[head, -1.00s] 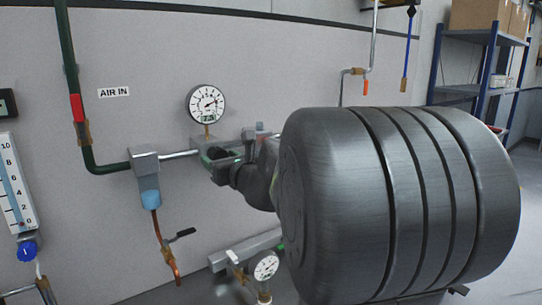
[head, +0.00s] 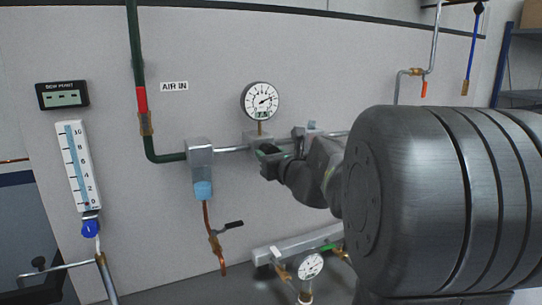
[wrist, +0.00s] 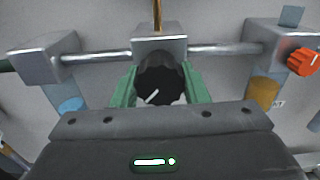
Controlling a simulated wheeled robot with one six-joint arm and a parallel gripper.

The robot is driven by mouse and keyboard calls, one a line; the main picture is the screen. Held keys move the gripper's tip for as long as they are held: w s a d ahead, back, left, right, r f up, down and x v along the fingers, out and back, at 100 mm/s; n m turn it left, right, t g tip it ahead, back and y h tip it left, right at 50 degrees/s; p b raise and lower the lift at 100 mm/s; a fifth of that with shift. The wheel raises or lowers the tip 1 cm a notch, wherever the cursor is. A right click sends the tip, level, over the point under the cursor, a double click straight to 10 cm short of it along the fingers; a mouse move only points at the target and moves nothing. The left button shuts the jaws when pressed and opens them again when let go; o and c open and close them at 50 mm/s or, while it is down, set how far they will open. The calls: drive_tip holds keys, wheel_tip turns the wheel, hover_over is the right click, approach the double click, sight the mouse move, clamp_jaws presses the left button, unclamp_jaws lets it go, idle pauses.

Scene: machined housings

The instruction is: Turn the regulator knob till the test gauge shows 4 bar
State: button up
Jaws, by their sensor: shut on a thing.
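The black regulator knob (wrist: 158,85) is between the two green fingers of my gripper (wrist: 159,74) in the wrist view. The gripper is shut on it. The knob's white mark points down and left. The knob sits at a grey regulator block (wrist: 160,43) on the pipe. In the head view my gripper (head: 268,157) is at this block and hides the knob. A round white gauge (head: 261,101) stands above it, its needle pointing right and slightly up. A second gauge (head: 310,267) is lower down. Which one is the test gauge, and their exact readings, I cannot tell.
Left of the regulator is a grey block with a blue bowl (head: 203,188) and a copper drain with a black lever. An orange knob (wrist: 302,62) is to the right in the wrist view. A flow tube (head: 78,165) and dew point display (head: 62,95) are at left.

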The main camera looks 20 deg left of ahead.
drive_tip(key=shift+f, duration=0.1)
drive_tip(key=n+b, duration=0.4)
drive_tip(key=n, duration=0.1)
drive_tip(key=shift+f, duration=0.15)
drive_tip(key=n+b, duration=0.4)
drive_tip(key=n, duration=0.1)
drive_tip(key=n+b, duration=0.4)
drive_tip(key=n, duration=0.1)
drive_tip(key=shift+n, duration=0.4)
drive_tip(key=shift+r+n+b, duration=0.15)
drive_tip(key=shift+n+b, duration=0.65)
drive_tip(key=shift+n, duration=0.35)
drive_tip(key=shift+r+n+b, duration=0.1)
drive_tip(key=shift+n+b, duration=0.65)
drive_tip(key=shift+n, duration=0.4)
drive_tip(key=o, duration=1)
drive_tip(key=shift+c, duration=0.2)
drive_tip(key=shift+r, duration=0.1)
